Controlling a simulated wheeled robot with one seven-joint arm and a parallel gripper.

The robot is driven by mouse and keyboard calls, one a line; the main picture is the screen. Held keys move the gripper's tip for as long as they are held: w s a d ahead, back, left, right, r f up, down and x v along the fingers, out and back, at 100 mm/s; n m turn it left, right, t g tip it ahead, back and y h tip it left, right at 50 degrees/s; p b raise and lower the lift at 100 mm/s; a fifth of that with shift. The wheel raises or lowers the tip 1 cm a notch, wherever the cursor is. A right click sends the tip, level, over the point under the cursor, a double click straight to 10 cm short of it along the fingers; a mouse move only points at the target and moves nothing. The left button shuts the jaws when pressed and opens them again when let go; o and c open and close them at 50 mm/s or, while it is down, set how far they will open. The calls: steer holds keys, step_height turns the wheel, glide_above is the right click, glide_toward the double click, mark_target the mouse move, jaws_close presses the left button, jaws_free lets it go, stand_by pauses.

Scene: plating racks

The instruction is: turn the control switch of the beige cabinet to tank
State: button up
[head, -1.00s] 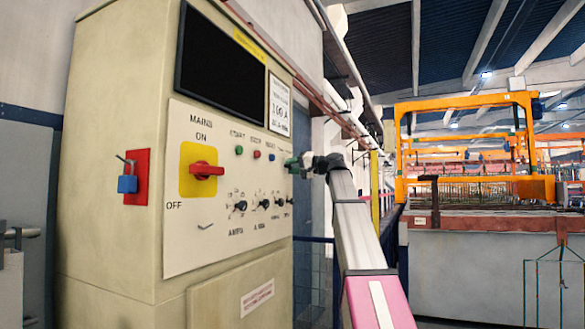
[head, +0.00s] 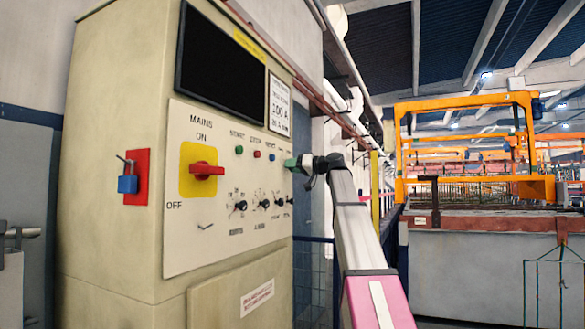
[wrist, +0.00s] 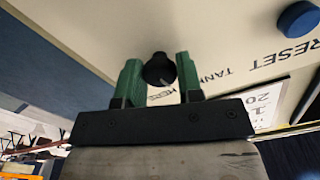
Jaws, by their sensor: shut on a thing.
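The beige cabinet (head: 110,150) stands at the left of the head view, its control panel facing right. In the wrist view the control switch is a round black knob (wrist: 159,70) on the panel, beside upside-down labels, one reading TANK (wrist: 212,75). My gripper (wrist: 158,62) has its two green fingers on either side of the knob and is shut on it. In the head view my gripper (head: 293,162) is at the panel's right edge, and the knob is hidden there. I cannot tell where the knob's pointer aims.
A blue RESET button (wrist: 298,20) is close by in the wrist view. A plating line with an orange frame (head: 520,99) stands at the right.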

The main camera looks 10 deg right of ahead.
steer(key=n, duration=0.4)
stand_by(0.7)
steer(key=o, duration=0.9)
steer(key=shift+s+d, duration=0.1)
steer(key=shift+d, duration=0.05)
steer(key=v, duration=1)
steer(key=shift+s+d, duration=0.2)
steer(key=shift+d, duration=0.05)
steer(key=shift+f, duration=0.15)
